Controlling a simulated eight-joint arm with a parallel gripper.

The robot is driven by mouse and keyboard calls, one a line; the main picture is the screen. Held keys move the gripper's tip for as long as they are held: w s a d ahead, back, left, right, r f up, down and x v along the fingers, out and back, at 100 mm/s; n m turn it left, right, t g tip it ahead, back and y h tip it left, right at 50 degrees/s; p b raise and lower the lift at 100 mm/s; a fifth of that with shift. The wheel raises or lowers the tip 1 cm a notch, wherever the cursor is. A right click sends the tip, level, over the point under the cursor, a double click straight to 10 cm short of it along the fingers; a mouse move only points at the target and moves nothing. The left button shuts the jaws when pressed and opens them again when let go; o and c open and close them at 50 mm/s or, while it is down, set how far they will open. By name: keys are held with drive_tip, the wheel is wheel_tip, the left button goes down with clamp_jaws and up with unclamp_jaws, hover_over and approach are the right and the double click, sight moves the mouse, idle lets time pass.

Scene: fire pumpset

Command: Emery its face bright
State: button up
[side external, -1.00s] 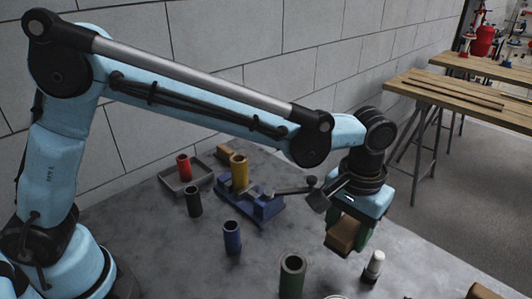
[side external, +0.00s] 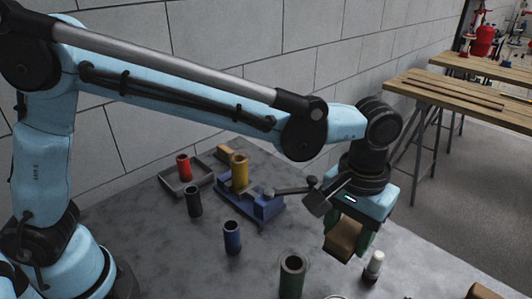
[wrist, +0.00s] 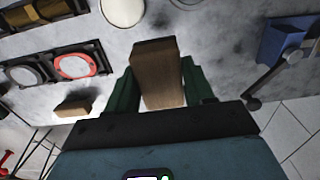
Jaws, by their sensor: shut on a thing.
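My gripper (side external: 348,238) is shut on a brown block (side external: 342,240) and holds it over the right part of the grey table. The wrist view shows the block (wrist: 157,75) between the green fingers of my gripper (wrist: 160,88), its long side pointing away from the wrist. In the wrist view a round grey face with a red rim (wrist: 75,66) lies in a dark holder to the left of the block. A pale round disc (wrist: 122,10) lies beyond the block. I cannot tell which face the task means.
A blue vise (side external: 262,206) stands left of my gripper, with a yellow cylinder (side external: 239,170) beside it. Blue (side external: 232,237), black (side external: 194,202) and green (side external: 291,276) cylinders stand apart on the table. A red cylinder (side external: 183,167) stands in a grey tray.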

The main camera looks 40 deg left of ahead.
drive_tip(key=w+a+r+n, duration=0.2)
drive_tip(key=w+a, duration=0.1)
drive_tip(key=a, duration=0.5)
drive_tip(key=w+a+r+n, duration=0.1)
drive_tip(key=w+a+n, duration=0.1)
drive_tip(key=a, duration=0.6)
wheel_tip(320, 180, up, 3)
drive_tip(key=n, duration=0.5)
hover_over(239, 158)
drive_tip(key=shift+d, duration=0.1)
drive_tip(key=shift+s+f, duration=0.1)
drive_tip(key=shift+f, duration=2.6)
drive_tip(key=shift+f, duration=0.35)
drive_tip(key=shift+w+a, duration=1.05)
idle(0.9)
